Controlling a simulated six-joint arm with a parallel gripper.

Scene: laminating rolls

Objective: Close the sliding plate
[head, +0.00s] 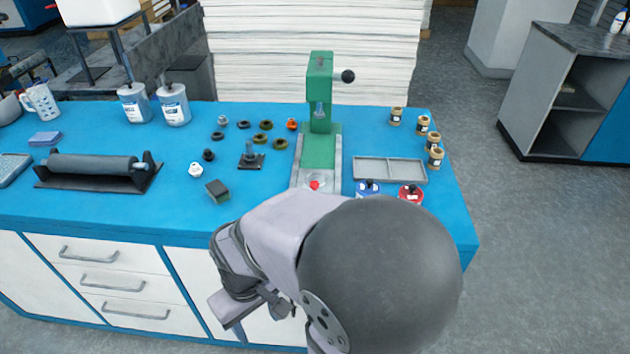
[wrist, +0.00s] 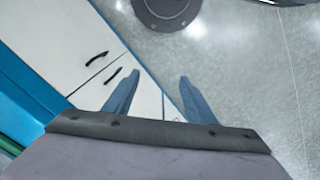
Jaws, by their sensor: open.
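The green press (head: 319,92) stands upright on the blue bench, with a black-knobbed lever at its right. Grey rails (head: 335,160) run forward from its column along the green base. A pale plate with a red spot (head: 314,184) is at the front end of these rails, apart from the press head; this looks like the sliding plate. My arm hides the area just in front of it. My gripper is in front of the bench, away from the press. In the wrist view, my gripper (wrist: 158,75) is open and empty, its two blue-grey fingers spread above the floor.
Blue and red pots (head: 410,193) stand right of the plate, by a grey two-part tray (head: 390,170). Several dark rings and small parts (head: 263,139) lie left of the press. A roller (head: 95,166) sits farther left. White drawer fronts (head: 115,285) face my arm.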

